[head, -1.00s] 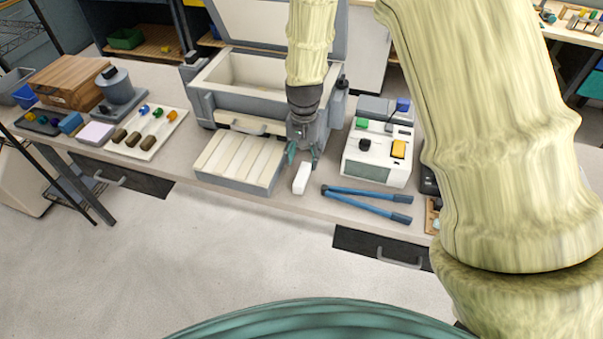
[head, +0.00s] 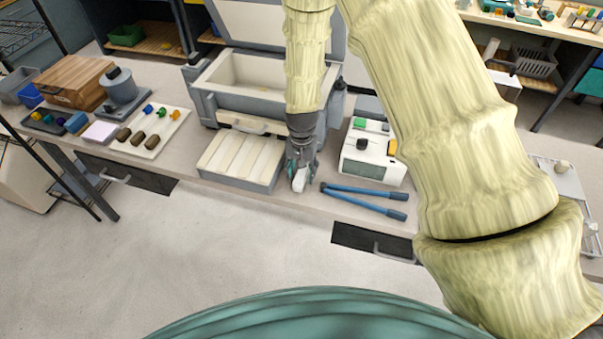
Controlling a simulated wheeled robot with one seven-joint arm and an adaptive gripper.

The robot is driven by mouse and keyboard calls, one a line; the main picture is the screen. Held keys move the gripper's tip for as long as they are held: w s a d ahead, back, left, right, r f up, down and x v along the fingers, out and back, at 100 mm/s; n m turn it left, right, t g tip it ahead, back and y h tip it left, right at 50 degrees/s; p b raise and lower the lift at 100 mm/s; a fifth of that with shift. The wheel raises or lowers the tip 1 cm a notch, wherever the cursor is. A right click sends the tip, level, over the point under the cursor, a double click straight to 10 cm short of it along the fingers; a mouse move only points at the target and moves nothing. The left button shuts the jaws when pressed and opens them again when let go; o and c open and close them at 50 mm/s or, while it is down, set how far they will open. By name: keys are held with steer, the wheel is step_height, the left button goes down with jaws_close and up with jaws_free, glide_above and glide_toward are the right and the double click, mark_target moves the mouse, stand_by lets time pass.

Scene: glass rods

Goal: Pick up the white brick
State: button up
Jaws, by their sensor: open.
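The white brick (head: 299,184) lies on the grey bench top near its front edge, between the slatted tray and the blue-handled tool. My gripper (head: 300,175) points down at the brick, with its teal fingers low around the brick's far part. The jaws are open. The near end of the brick shows in front of the fingers; the far end is hidden by the gripper. I cannot tell whether the fingers touch it.
The slatted tray (head: 240,158) stands close on the left. The blue-handled tool (head: 365,192) lies close on the right. A white device (head: 372,157) with coloured buttons stands behind that tool. An open-lidded box (head: 245,78) is behind. A white board (head: 150,134) with small items lies further left.

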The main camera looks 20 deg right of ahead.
steer(key=shift+s+f, duration=0.1)
steer(key=shift+f, duration=0.35)
jaws_close()
